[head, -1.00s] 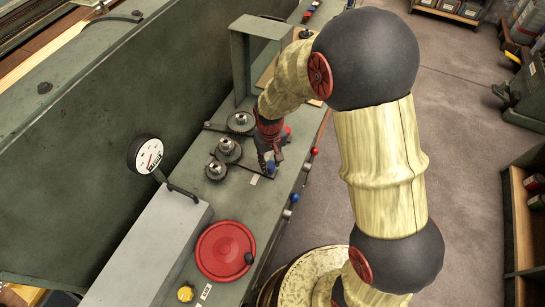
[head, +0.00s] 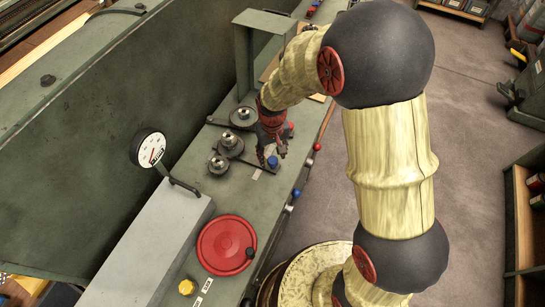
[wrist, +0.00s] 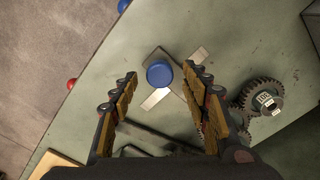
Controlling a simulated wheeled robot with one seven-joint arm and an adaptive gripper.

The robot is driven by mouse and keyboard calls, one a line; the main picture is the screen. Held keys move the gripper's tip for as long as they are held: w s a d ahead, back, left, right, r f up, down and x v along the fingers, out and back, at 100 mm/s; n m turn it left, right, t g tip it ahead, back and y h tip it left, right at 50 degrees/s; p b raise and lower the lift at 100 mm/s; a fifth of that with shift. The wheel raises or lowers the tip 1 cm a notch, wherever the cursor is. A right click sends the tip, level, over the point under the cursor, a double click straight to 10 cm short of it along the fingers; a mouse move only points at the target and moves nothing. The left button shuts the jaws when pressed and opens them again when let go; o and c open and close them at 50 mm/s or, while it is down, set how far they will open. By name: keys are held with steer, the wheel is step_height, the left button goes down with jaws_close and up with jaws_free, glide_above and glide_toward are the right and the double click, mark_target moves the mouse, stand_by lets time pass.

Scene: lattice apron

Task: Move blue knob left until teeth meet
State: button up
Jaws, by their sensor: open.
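The blue knob (head: 272,161) stands on a dark plate on the green bench top, right of the gears. It also shows in the wrist view (wrist: 159,74), round and between the fingertips in the picture. My gripper (wrist: 160,71) is open, with a gap on each side of the knob. In the head view my gripper (head: 273,153) hangs at the knob, pointing down. Two show in the wrist view, one a dark gear (wrist: 262,96). Whether their teeth meet is too small to tell.
A red round lid (head: 227,246) and a yellow knob (head: 187,287) are on the near bench. A dial gauge (head: 152,149) stands at left. A green upright frame (head: 246,70) rises behind the gears. Red and blue balls (head: 317,147) line the bench's right edge.

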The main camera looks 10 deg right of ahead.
step_height(320, 180, up, 11)
steer(key=shift+f, duration=0.15)
stand_by(0.6)
steer(key=s+d+r+m+t, duration=0.1)
steer(key=s+d+r+t, duration=0.1)
steer(key=s+d+r, duration=0.3)
steer(key=s+d+r+m+t, duration=0.1)
steer(key=s+d+r+t, duration=0.2)
steer(key=s+r, duration=1)
steer(key=shift+s+d+r+t, duration=0.25)
steer(key=shift+s+d, duration=0.4)
steer(key=shift+d, duration=0.9)
